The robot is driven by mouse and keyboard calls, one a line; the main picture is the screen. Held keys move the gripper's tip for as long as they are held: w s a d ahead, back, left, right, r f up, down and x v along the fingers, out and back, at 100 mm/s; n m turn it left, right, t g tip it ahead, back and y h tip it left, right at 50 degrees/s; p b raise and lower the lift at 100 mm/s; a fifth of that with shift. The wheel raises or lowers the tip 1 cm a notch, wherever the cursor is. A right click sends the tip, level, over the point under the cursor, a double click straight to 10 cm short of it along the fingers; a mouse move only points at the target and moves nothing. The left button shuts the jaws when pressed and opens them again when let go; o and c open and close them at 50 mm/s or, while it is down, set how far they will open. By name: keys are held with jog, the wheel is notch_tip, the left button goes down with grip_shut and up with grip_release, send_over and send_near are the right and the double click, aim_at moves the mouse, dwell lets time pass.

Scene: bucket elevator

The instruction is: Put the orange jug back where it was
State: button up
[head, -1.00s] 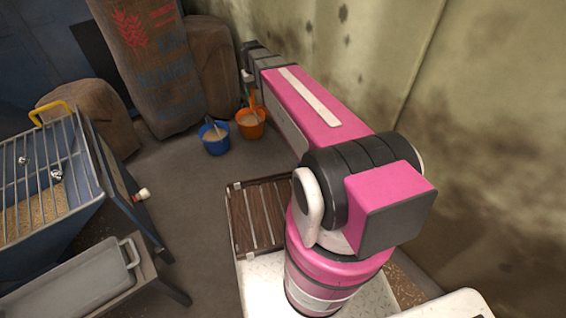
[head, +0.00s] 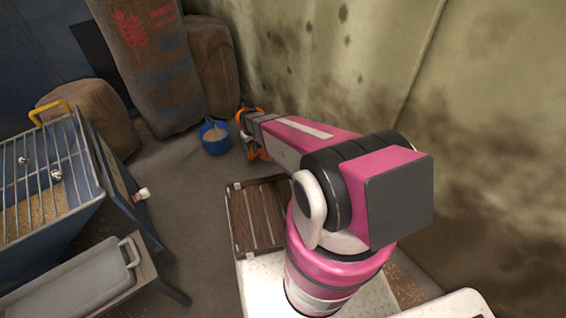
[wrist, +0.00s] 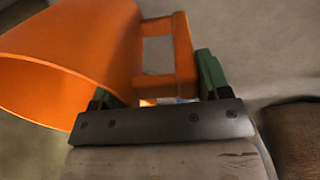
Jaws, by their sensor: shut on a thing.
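The orange jug (wrist: 70,62) fills the upper left of the wrist view, with its handle (wrist: 183,48) reaching between the green fingers. My gripper (wrist: 160,85) is shut on that handle. In the head view the orange jug (head: 258,154) is mostly hidden behind my gripper (head: 250,124) and forearm. Only parts of its orange rim and side show, just right of the blue jug. I cannot tell whether its base touches the floor.
The blue jug (head: 215,140), holding pale grain, stands close on the left. Sacks (head: 150,60) stand behind it, and a stained wall (head: 330,70) runs along the right. A slatted wooden rack (head: 243,225) lies nearer. A barred blue hopper (head: 45,170) and grey tray (head: 75,285) are left.

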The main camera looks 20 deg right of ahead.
aim_at(254, 157)
jog(key=f, duration=0.2)
jog(key=s+f, duration=0.1)
jog(key=f, duration=0.1)
jog(key=shift+a, duration=0.2)
jog(key=w+d+f, duration=0.2)
jog(key=d, duration=0.1)
jog(key=w+d+f, duration=0.2)
jog(key=d+f, duration=0.1)
jog(key=w+d+f, duration=0.1)
jog(key=d+f, duration=0.1)
jog(key=d, duration=0.2)
jog(key=shift+w+f, duration=0.15)
jog(key=shift+w, duration=0.25)
notch_tip(254, 157, down, 4)
jog(key=shift+r, duration=0.1)
jog(key=o, duration=1.8)
jog(key=shift+c, duration=0.2)
